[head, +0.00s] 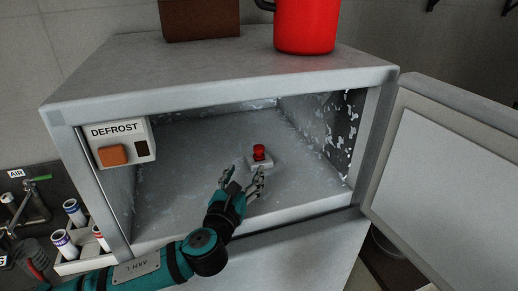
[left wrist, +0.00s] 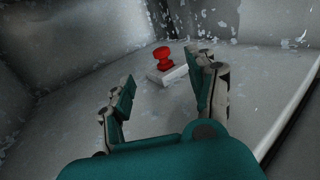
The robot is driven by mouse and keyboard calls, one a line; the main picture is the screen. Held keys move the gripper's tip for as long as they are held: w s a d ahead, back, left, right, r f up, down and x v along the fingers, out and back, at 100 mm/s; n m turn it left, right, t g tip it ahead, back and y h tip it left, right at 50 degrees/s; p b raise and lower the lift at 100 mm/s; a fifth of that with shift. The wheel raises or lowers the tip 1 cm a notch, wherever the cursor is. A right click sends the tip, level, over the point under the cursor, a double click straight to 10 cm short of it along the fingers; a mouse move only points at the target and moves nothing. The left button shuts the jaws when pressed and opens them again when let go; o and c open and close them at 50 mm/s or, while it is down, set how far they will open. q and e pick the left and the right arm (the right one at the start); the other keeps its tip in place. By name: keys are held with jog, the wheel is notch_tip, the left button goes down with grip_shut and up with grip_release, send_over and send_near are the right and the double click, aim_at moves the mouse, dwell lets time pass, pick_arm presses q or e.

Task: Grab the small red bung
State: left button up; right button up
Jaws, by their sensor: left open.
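The small red bung (head: 259,152) stands upright on a small pale block (head: 260,164) on the floor of the open grey cabinet. In the left wrist view the bung (left wrist: 163,58) and its block (left wrist: 168,75) show beyond the fingers, nearer the right finger. My left gripper (head: 244,181) is inside the cabinet opening, just in front of the block and a little left of the bung. It is open, with nothing between its fingers (left wrist: 162,92). My right gripper does not show.
The cabinet (head: 80,88) has frosted walls and its door (head: 450,175) stands open at the right. A DEFROST box (head: 122,142) hangs at the upper left of the opening. A red pot (head: 306,25) and brown box (head: 200,18) stand on top. Labelled tubes (head: 74,212) stand at lower left.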

aim_at(257, 151)
pick_arm(q)
jog(key=p+x, duration=0.1)
jog(key=x, duration=0.3)
jog(key=p+x, duration=0.1)
jog(key=x, duration=0.2)
jog(key=shift+f, duration=0.1)
jog(key=p+x, duration=0.1)
jog(key=x, duration=0.2)
jog(key=shift+w, duration=0.25)
jog(key=shift+w+d+f+p, duration=0.2)
jog(key=shift+w+p, duration=0.1)
jog(key=shift+w, duration=0.2)
jog(key=shift+c, duration=0.5)
jog(key=c, duration=0.9)
jog(key=shift+c, duration=0.2)
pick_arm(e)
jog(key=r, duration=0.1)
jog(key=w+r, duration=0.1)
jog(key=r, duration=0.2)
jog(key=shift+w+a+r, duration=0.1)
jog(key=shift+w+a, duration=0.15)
